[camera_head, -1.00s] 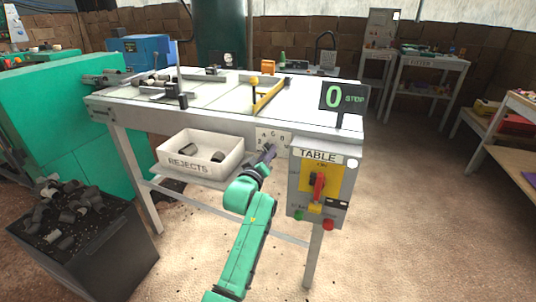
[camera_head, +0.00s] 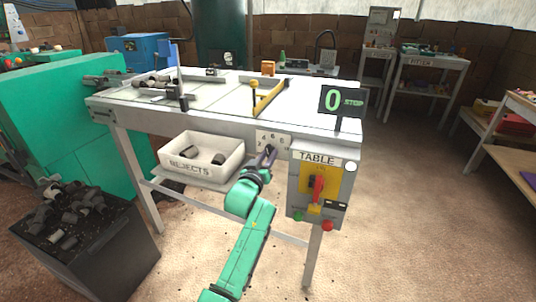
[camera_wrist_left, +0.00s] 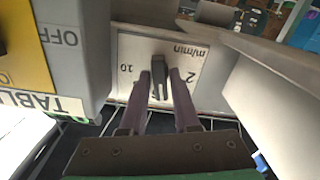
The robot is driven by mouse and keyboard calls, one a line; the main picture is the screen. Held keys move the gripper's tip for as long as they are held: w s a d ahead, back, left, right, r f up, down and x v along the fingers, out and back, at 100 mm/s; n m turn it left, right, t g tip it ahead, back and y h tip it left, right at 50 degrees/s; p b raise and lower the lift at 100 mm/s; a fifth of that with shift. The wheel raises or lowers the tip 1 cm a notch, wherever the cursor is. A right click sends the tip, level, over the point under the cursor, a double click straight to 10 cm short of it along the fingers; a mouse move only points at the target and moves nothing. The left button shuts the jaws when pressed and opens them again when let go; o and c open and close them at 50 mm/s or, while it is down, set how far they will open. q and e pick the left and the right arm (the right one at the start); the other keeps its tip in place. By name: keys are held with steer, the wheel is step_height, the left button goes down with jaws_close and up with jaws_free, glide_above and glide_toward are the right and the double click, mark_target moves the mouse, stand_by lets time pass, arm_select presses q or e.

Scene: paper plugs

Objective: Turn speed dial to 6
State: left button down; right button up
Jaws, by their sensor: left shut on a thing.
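The speed dial is a dark knob (camera_wrist_left: 158,80) on a white plate marked "m/min", with 10 and 2 showing in the left wrist view. In the head view the plate (camera_head: 274,137) is on the table's front, left of the TABLE box, with its upper numbers visible. My left gripper (camera_head: 268,155) is at the plate; its two fingers (camera_wrist_left: 161,78) are closed on the knob from both sides. The knob is mostly hidden in the head view, and I cannot read its setting. My right gripper is out of view.
The TABLE box (camera_head: 306,212) with a red switch handle (camera_head: 317,188) and buttons is close to the right of my left gripper. The white REJECTS bin (camera_head: 179,167) is close to its left. A dark crate of plugs (camera_head: 105,262) stands at lower left.

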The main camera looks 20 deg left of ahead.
arm_select(q)
steer(key=shift+f+m, duration=0.1)
steer(key=shift+m, duration=1.2)
steer(key=c, duration=0.8)
jaws_free()
steer(key=s+p, duration=0.1)
steer(key=s, duration=1.3)
steer(key=shift+s+a, duration=0.25)
steer(key=shift+a, duration=0.2)
